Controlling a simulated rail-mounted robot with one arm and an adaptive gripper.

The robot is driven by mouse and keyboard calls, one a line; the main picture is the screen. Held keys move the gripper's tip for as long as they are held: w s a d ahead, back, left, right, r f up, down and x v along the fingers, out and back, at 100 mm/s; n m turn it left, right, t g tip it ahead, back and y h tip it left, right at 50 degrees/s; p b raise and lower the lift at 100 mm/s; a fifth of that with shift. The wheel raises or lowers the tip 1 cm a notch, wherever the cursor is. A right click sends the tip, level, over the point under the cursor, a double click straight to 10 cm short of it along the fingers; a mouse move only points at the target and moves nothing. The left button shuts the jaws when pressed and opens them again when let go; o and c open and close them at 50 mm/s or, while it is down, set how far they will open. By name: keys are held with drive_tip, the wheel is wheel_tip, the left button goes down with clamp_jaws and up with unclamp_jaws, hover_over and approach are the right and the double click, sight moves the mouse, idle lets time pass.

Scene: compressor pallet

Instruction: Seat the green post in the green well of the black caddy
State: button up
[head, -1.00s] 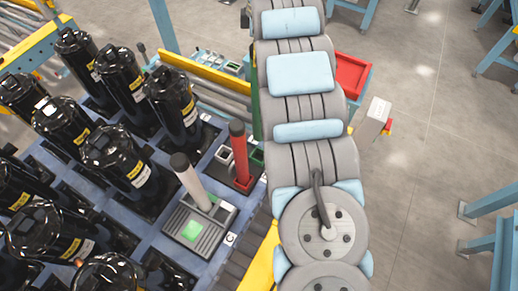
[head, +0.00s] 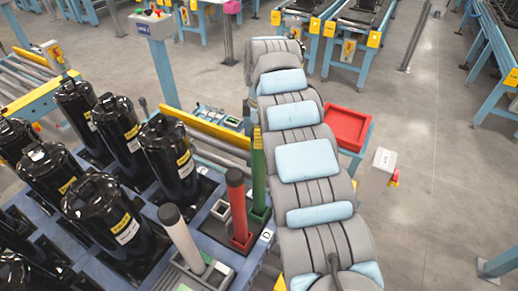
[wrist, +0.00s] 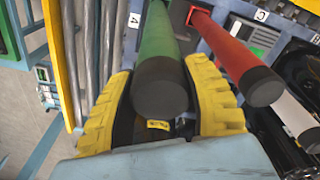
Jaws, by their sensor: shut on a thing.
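The green post (head: 258,165) stands upright at the back right corner of the black caddy (head: 214,230) in the head view. Its lower end is at the green well (head: 261,216); I cannot tell how deep it sits. In the wrist view the green post (wrist: 158,50) runs away from me, its dark end close to the camera. The yellow fingers of my gripper (wrist: 160,105) lie on both sides of this dark end, shut on it. In the head view my gripper is not clearly seen near the post's top.
A red post (head: 237,205) stands in the caddy's red well, close beside the green post. It also shows in the wrist view (wrist: 232,55). A pale post (head: 180,235) stands nearer. Several black compressors (head: 165,160) fill the left. A red tray (head: 346,128) is at right.

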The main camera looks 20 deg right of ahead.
drive_tip(key=shift+o, duration=0.2)
drive_tip(key=shift+w+f+b, duration=0.1)
drive_tip(key=shift+f+b, duration=0.45)
drive_tip(key=shift+f, duration=1.7)
drive_tip(key=o, duration=1.2)
drive_tip(key=r, duration=0.6)
drive_tip(key=r+p, duration=0.1)
drive_tip(key=r, duration=0.5)
drive_tip(key=shift+s+d+r, duration=0.1)
drive_tip(key=shift+s+d, duration=0.1)
